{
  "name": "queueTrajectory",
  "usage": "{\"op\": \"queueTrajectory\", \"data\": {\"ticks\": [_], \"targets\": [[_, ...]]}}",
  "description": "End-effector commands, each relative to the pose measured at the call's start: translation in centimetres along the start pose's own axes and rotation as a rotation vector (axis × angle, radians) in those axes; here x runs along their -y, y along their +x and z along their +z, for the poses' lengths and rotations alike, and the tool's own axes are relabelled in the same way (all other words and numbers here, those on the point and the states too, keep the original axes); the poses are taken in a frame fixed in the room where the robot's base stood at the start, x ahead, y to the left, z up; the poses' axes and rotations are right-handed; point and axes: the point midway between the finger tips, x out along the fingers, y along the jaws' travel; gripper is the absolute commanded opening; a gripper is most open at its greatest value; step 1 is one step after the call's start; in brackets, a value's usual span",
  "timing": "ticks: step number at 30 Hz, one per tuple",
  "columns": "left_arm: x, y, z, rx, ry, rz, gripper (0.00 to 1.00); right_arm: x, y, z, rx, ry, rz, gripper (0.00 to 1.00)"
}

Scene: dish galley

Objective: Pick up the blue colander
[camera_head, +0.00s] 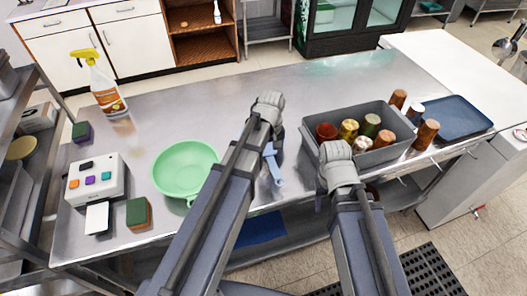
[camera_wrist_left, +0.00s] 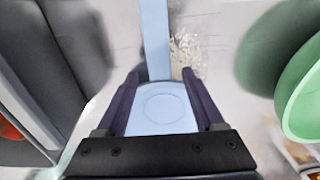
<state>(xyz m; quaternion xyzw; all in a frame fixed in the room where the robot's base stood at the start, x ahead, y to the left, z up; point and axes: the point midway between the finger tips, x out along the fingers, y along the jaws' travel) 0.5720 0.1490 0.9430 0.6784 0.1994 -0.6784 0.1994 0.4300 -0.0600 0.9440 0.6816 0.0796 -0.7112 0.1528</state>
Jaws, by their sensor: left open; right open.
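A light blue handled utensil (camera_head: 272,165) lies on the steel table, partly hidden by my left arm. In the left wrist view its round, flat-looking part (camera_wrist_left: 160,108) is between the open fingers of my left gripper (camera_wrist_left: 160,76), with its handle running away beyond the fingertips. I cannot tell whether the fingers touch it, nor whether it is a colander. My left gripper (camera_head: 278,148) points down over it in the head view. My right gripper (camera_head: 322,190) is open near the table's front edge, its fingers mostly hidden by my arm. A green bowl (camera_head: 183,170) sits to the left.
A grey bin (camera_head: 309,150) with several cans and jars stands right of my left gripper, a dark blue tray (camera_head: 460,117) beyond it. A spray bottle (camera_head: 105,88), a white button box (camera_head: 95,182) and sponges (camera_head: 138,213) are at left. The table's back middle is clear.

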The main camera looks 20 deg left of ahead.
Motion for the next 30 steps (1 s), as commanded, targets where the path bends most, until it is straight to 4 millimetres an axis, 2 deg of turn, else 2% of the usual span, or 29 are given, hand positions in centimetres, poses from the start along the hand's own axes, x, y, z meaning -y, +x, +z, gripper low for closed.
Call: {"op": "queueTrajectory", "data": {"ticks": [1, 4, 13, 30], "targets": [[0.0, 1.4, 0.0, 0.0, 0.0, 0.0, 0.7, 0.1, 1.4, -0.1, 0.0, 0.0, 0.0, 0.5], [0.0, 2.3, 0.0, 0.0, 0.0, 0.0, 0.7, 0.2, 2.3, -0.1, 0.0, 0.0, 0.0, 0.5], [0.0, 2.2, 0.0, 0.0, 0.0, 0.0, 0.7, 0.2, 2.2, -0.1, 0.0, 0.0, 0.0, 0.5], [0.0, 2.2, 0.0, 0.0, 0.0, 0.0, 0.06, 0.2, 2.2, -0.1, 0.0, 0.0, 0.0, 0.5]]}}
